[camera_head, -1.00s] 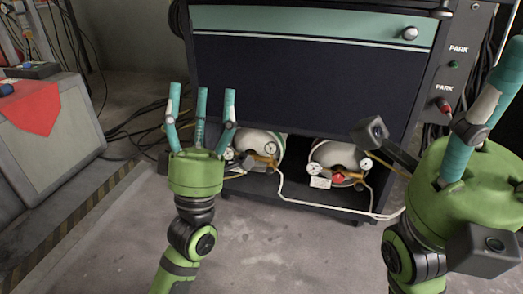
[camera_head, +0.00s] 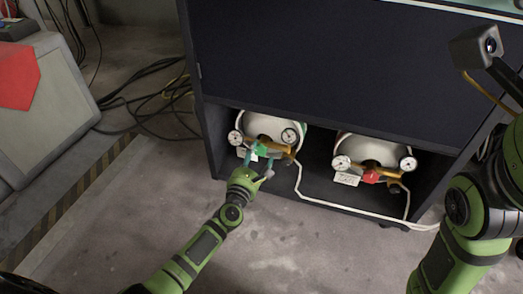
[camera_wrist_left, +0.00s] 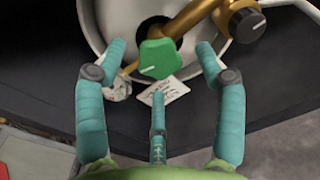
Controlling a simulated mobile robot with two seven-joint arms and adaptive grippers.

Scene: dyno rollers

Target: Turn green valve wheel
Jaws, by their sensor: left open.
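The green valve wheel (camera_wrist_left: 160,59) is on a brass fitting (camera_wrist_left: 190,20) at the front of the left tank; in the head view it is a small green spot (camera_head: 261,150). My left gripper (camera_head: 257,165) is low in front of that tank. In the left wrist view its teal fingers (camera_wrist_left: 162,70) are open, with one on each side of the wheel and a third below it. I see no clear contact. My right arm (camera_head: 480,205) is at the right edge; its fingers are out of the head view.
The left tank (camera_head: 270,124) and right tank (camera_head: 372,150), with a red valve wheel (camera_head: 371,176), sit in the dark cabinet's (camera_head: 320,70) lower bay. Gauges, paper tags and a white hose (camera_head: 330,205) are close by. Black cables (camera_head: 150,110) lie on the floor at left.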

